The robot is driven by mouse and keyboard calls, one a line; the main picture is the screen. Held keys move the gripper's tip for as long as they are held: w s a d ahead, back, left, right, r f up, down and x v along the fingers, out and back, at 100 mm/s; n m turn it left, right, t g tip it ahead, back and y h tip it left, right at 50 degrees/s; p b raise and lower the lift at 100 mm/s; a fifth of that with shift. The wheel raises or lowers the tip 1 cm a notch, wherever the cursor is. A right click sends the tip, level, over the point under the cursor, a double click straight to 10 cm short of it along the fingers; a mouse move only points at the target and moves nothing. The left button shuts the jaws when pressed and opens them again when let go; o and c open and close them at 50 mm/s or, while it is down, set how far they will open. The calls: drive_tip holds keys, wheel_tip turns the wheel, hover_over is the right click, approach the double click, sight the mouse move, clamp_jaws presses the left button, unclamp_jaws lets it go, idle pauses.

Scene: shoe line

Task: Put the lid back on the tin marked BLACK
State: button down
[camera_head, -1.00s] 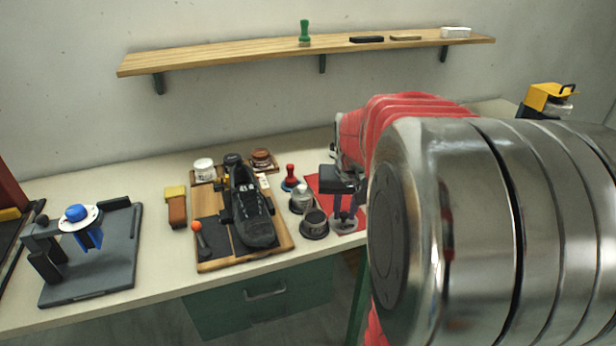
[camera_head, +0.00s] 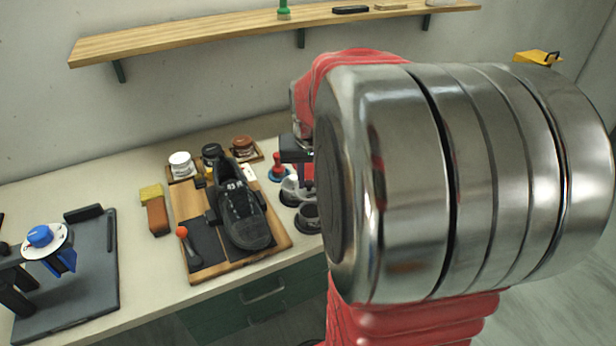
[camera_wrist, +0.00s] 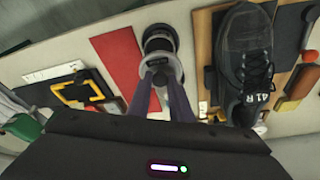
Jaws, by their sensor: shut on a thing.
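My gripper (camera_wrist: 160,78) is shut on a grey, round, lid-like piece (camera_wrist: 161,66) in the wrist view. Its edges are partly hidden by the fingers, and it overlaps the round things beneath. A dark, round tin (camera_wrist: 159,38) shows just beyond the fingertips. In the head view a dark, round tin (camera_head: 307,217) stands at the front, right of the shoe board. A second round tin with a pale top (camera_head: 290,188) stands behind it. I cannot read BLACK on either.
A black shoe (camera_head: 240,215) lies on a wooden board (camera_head: 272,246) left of the tins. A red mat (camera_wrist: 117,58) lies beside them. A red-handled stamp (camera_head: 277,166) stands behind. A brush (camera_head: 156,213) and a blue-topped fixture (camera_head: 40,238) are further left.

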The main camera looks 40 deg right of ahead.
sight(312, 194)
drive_tip(key=shift+s+d+f, duration=0.1)
drive_tip(key=shift+s, duration=0.05)
drive_tip(key=shift+f, duration=3.1)
drive_tip(key=shift+s+f, duration=0.1)
idle(0.5)
drive_tip(key=c, duration=1)
unclamp_jaws()
drive_tip(key=shift+r, duration=3.5)
